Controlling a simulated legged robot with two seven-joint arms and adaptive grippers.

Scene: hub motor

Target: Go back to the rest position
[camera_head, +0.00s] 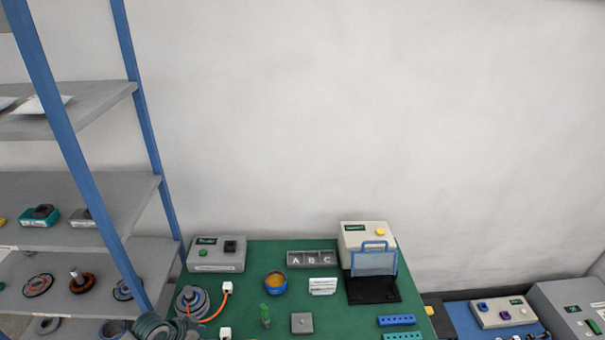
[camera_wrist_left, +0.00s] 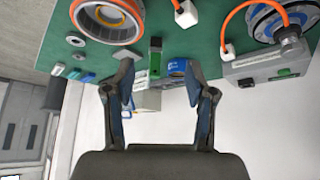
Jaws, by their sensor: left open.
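My left gripper (camera_wrist_left: 160,72) shows in the left wrist view, with its two dark fingers spread apart and nothing visible between them. The green-topped table (camera_wrist_left: 215,40) is beyond the fingers in that view, which looks turned over. I cannot tell the exact gap to the table. Neither gripper can be made out in the head view, and my right gripper is in neither view.
The green table (camera_head: 260,255) carries a grey tester box (camera_head: 216,255), a blue cup (camera_head: 275,282), a hub part with an orange cable (camera_head: 191,301) and a black fixture (camera_head: 373,288). A blue-framed shelf (camera_head: 75,200) stands left. The wall area above the table is clear.

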